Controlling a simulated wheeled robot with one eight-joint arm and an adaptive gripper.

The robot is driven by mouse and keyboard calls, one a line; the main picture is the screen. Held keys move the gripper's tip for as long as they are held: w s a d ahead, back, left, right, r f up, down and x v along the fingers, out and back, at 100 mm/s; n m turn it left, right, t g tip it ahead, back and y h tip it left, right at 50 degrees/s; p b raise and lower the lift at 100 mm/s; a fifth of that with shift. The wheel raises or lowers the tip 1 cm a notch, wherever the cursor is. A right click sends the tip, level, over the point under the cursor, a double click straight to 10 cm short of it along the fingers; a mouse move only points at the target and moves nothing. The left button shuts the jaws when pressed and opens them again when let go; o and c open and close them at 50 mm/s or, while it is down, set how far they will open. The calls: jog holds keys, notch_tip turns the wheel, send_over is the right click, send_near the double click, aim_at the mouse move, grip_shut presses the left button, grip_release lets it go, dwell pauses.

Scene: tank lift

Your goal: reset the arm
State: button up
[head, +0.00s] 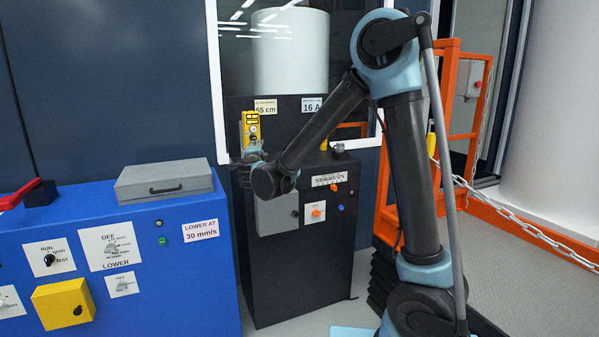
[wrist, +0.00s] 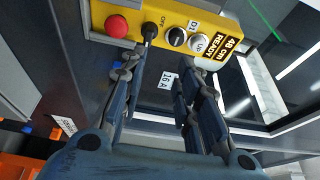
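My gripper (wrist: 160,66) points at a yellow control box (wrist: 172,32) in the wrist view. Its two dark fingers are apart, with nothing visible between them. The box carries a red button (wrist: 116,26), a black switch marked OFF (wrist: 150,32), a black button (wrist: 176,37), a white button marked UP (wrist: 199,42) and a display reading 48 cm READY. The left fingertip overlaps the picture just below the black switch; I cannot tell whether it touches. In the head view my gripper (head: 248,166) is just below the yellow box (head: 251,130), partly hidden by my wrist.
A black cabinet (head: 300,275) stands under a window with a white cylinder (head: 290,50) behind it. A blue console (head: 195,285) with a grey case (head: 165,180) stands at left. An orange rail (head: 450,150) and a chain (head: 530,228) are at right.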

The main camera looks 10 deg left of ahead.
jog(key=s+d+r+n+g+y, duration=0.1)
jog(key=d+r+n+g+y, duration=0.1)
jog(key=d+r+n+y, duration=0.35)
jog(key=s+d+r+n+g+y, duration=0.1)
jog(key=s+d+r+n+y, duration=0.1)
jog(key=d+n, duration=0.5)
jog(key=s+d+f+n+g+h, duration=0.1)
jog(key=s+d+f+g+h, duration=0.2)
jog(key=s+d+f, duration=0.6)
jog(key=s+d+f+n+g+h, duration=0.1)
jog(key=s+d+f+g+h, duration=0.3)
jog(key=s+d+f, duration=0.6)
jog(key=s+d+f+n+g+h, duration=0.1)
jog(key=s+d+f+g+h, duration=0.3)
jog(key=s+d+f, duration=0.6)
jog(key=s+d+g, duration=0.1)
jog(key=s+d, duration=0.2)
jog(key=d, duration=0.6)
jog(key=shift+g, duration=0.4)
jog(key=shift+w+f, duration=0.25)
jog(key=shift+w, duration=0.15)
